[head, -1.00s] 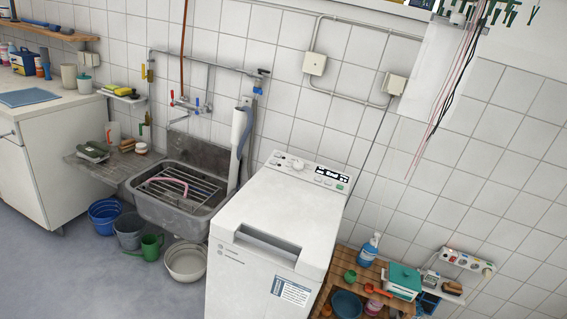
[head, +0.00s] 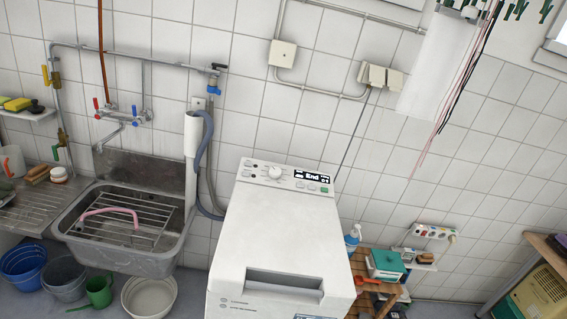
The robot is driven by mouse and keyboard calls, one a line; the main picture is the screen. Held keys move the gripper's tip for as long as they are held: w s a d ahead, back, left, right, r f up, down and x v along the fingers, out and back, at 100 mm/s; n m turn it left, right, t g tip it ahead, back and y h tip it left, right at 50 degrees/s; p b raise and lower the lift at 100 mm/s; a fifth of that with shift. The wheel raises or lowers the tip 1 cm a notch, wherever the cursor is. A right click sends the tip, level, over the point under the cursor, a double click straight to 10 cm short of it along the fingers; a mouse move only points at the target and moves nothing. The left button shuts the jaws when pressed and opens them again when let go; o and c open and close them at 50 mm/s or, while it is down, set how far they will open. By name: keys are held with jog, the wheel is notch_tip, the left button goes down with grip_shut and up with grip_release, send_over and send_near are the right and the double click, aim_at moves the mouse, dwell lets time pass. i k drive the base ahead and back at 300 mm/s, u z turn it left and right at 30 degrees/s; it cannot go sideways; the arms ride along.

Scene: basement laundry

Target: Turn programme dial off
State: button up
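The programme dial (head: 275,172) is a round white knob on the control panel at the back of the white top-loading washing machine (head: 275,235). The machine stands in the lower middle of the head view, its lid shut. A small dark display (head: 312,176) to the right of the dial reads "End". Small buttons sit on both sides of the dial, one of them green (head: 324,189). The dial's exact pointing direction is too small to tell.
A metal sink (head: 130,225) with a rack stands left of the machine, with buckets (head: 65,277) below. Grey hoses (head: 208,165) hang between sink and machine. A wooden shelf unit (head: 385,285) stands close on the right. Thin cables (head: 455,90) hang down at upper right.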

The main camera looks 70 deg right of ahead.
aim_at(275, 172)
jog(key=z, duration=0.5)
jog(key=i, duration=1.05)
jog(key=z, duration=1.05)
jog(key=i, duration=0.3)
jog(key=z, duration=0.05)
jog(key=k, duration=0.9)
jog(key=z, duration=0.15)
jog(key=i, duration=0.9)
jog(key=u, duration=0.05)
